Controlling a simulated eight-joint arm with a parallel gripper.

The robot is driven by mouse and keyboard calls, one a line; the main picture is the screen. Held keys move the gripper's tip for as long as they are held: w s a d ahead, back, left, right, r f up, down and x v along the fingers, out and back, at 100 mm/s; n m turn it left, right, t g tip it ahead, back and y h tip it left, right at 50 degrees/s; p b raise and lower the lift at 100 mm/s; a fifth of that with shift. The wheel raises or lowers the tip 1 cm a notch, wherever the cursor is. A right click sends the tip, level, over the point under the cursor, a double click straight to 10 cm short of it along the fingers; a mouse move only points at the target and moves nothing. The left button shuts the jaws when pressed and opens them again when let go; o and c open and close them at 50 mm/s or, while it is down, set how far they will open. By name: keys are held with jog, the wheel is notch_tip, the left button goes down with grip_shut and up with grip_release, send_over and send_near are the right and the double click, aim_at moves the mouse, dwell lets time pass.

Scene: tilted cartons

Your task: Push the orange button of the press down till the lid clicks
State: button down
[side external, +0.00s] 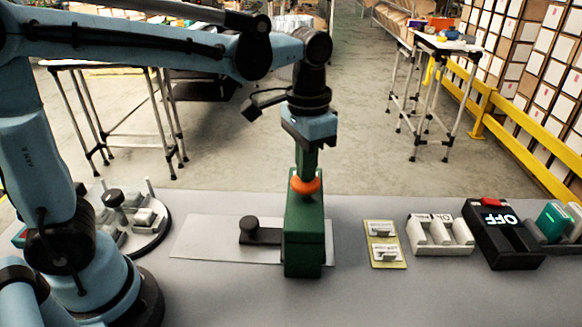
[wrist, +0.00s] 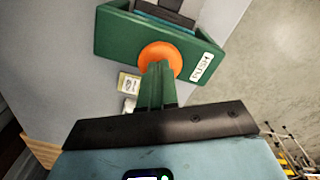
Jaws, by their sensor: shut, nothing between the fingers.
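The press (side external: 304,235) is a green upright block standing on a grey plate on the table. Its round orange button (side external: 305,186) is on top, and a white "PUSH" label (wrist: 201,67) shows beside the button in the wrist view. My gripper (side external: 306,172) points straight down over the button, its green fingers shut and empty. The fingertips are at the button's top; I cannot tell if they press on it. In the wrist view they cover the lower middle of the button (wrist: 157,52). The lid's state is not clear.
A black knobbed piece (side external: 258,233) lies on the plate left of the press. To the right stand a card holder (side external: 384,258), a white slotted block (side external: 440,248) and a black box reading "OFF" (side external: 505,245). A round tray (side external: 150,240) holds parts at left.

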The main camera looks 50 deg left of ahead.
notch_tip(320, 180, up, 8)
jog(key=shift+r, duration=0.25)
dwell(0.7)
jog(key=s+a+f+n+t, duration=0.3)
jog(key=s+a+f+t, duration=0.3)
jog(key=f, duration=0.5)
jog(key=shift+s+a+t, duration=0.4)
jog(key=shift+a+t, duration=0.2)
jog(key=shift+a, duration=0.45)
